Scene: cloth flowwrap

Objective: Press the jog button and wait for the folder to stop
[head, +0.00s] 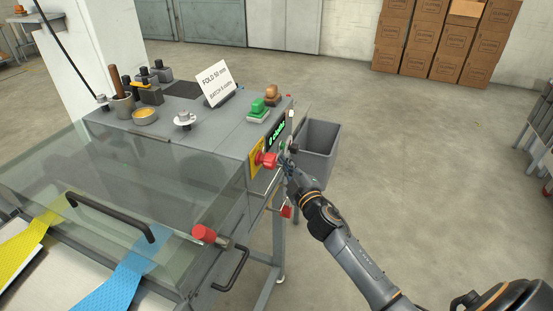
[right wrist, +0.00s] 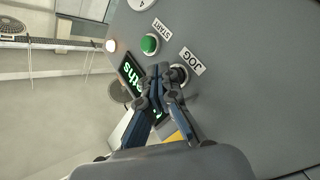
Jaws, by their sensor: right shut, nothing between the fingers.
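The folder machine (head: 190,135) stands at the left with a control panel on its right end. In the right wrist view the jog button (right wrist: 180,74), dark with a pale ring, sits beside a JOG label (right wrist: 192,61). My right gripper (right wrist: 163,74) is shut and empty, its fingertips at the jog button and partly covering it; I cannot tell whether they touch or press it. The right gripper (head: 287,167) also shows at the panel in the head view. A green start button (right wrist: 150,44) and a lit green display (right wrist: 131,75) are nearby. My left gripper is not in view.
A red emergency stop (head: 267,159) on a yellow plate sits close to my right gripper. A grey bin (head: 318,150) stands behind the panel. A clear cover (head: 110,190) spans yellow cloth (head: 30,240) and blue cloth (head: 125,278). The floor at right is mostly open.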

